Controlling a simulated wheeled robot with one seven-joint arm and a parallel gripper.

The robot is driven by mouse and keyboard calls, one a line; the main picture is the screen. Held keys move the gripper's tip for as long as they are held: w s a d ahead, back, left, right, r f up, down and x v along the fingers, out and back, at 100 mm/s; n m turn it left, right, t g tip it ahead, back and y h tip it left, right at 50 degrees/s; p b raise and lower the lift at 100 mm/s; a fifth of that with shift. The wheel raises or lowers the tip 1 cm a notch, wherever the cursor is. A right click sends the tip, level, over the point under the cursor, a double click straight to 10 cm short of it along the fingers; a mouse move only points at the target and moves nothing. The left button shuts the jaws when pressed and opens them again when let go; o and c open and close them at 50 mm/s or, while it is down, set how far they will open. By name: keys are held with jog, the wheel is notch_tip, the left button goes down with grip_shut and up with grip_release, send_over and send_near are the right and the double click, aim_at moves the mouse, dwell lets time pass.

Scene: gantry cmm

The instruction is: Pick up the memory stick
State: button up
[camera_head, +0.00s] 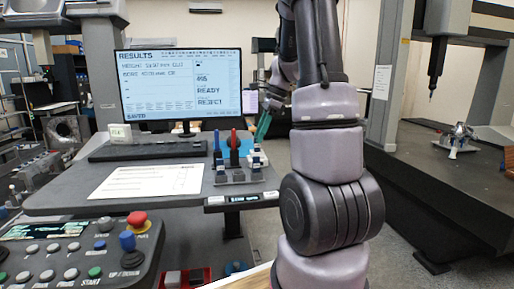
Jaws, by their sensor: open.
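I cannot pick out the memory stick for certain in the head view. A small rack (233,178) on the right part of the desk holds upright blue, red and dark items, too small to tell apart. My arm rises in the foreground, right of the desk. My gripper (264,126) appears partly behind it, pointing down near the desk's right edge, with a teal finger showing. It is open, and I see nothing held in it.
The desk (60,196) carries a monitor (180,84), a keyboard (147,148) and a paper sheet (148,181). A control panel (75,250) with a red button fills the lower left. A dark measuring table (440,185) stands right. Open floor lies between it and the desk.

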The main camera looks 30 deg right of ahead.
jog(key=shift+x, duration=1.4)
grip_shut()
notch_tip(320, 180, up, 10)
jog(key=shift+r, duration=0.1)
jog(key=shift+r, duration=0.1)
notch_tip(320, 180, up, 3)
jog(key=shift+r, duration=0.1)
dwell(0.4)
